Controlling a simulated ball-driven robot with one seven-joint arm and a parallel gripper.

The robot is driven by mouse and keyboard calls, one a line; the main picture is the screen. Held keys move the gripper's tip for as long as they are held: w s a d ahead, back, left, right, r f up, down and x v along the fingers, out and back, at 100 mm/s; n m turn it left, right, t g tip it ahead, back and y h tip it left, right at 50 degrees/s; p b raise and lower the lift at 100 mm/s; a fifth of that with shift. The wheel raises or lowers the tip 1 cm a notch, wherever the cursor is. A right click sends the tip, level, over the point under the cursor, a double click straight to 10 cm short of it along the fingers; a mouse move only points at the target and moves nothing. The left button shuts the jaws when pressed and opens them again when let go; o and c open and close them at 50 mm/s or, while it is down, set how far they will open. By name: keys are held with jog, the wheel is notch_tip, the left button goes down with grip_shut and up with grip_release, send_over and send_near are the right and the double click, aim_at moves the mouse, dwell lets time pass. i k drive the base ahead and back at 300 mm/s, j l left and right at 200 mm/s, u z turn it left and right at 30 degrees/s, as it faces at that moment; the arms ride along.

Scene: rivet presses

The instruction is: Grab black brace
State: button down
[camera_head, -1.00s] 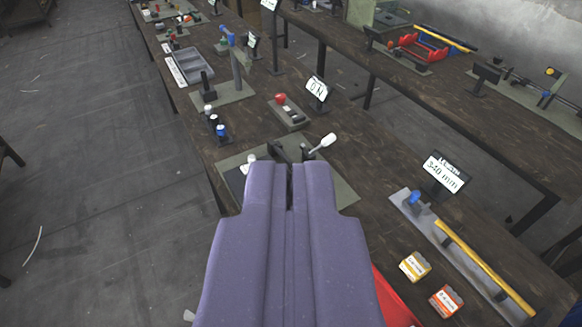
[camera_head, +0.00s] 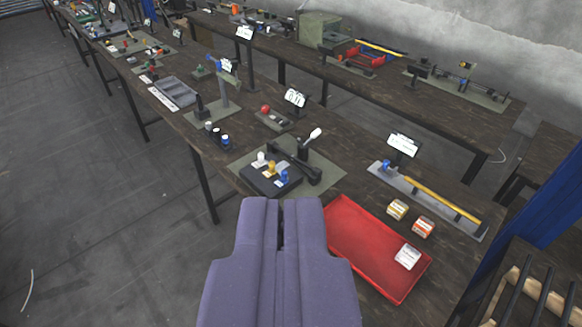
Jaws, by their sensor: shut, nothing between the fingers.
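My gripper (camera_head: 282,203), purple with two long fingers, reaches up from the bottom middle. It is shut and empty. Beyond its tips stands a grey-green plate (camera_head: 322,184) with a black press-like piece (camera_head: 301,160) and a white-knobbed lever (camera_head: 312,136). A black block (camera_head: 262,181) with white, yellow and blue knobs sits at the plate's near left. I cannot tell which black part is the brace. The gripper appears apart from all of these, and its body hides the table's near part.
A red tray (camera_head: 345,215) holding a white box lies right of my gripper. Two small boxes (camera_head: 397,209) and a yellow-handled tool (camera_head: 435,196) are farther right. More stations line the dark table. Open floor (camera_head: 110,230) lies left; a blue post (camera_head: 540,215) stands right.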

aim_at(314, 178)
jog(key=k+j+z, duration=0.1)
jog(key=i+j, duration=0.1)
jog(key=i, duration=0.4)
jog(key=i+j+z, duration=0.1)
jog(key=i, duration=0.35)
jog(key=i+j+z, duration=0.1)
jog(key=i, duration=0.4)
jog(key=i+j, duration=0.25)
jog(key=i, duration=0.2)
jog(key=i+j+z, duration=0.1)
jog(key=i, duration=0.35)
jog(key=j, duration=0.1)
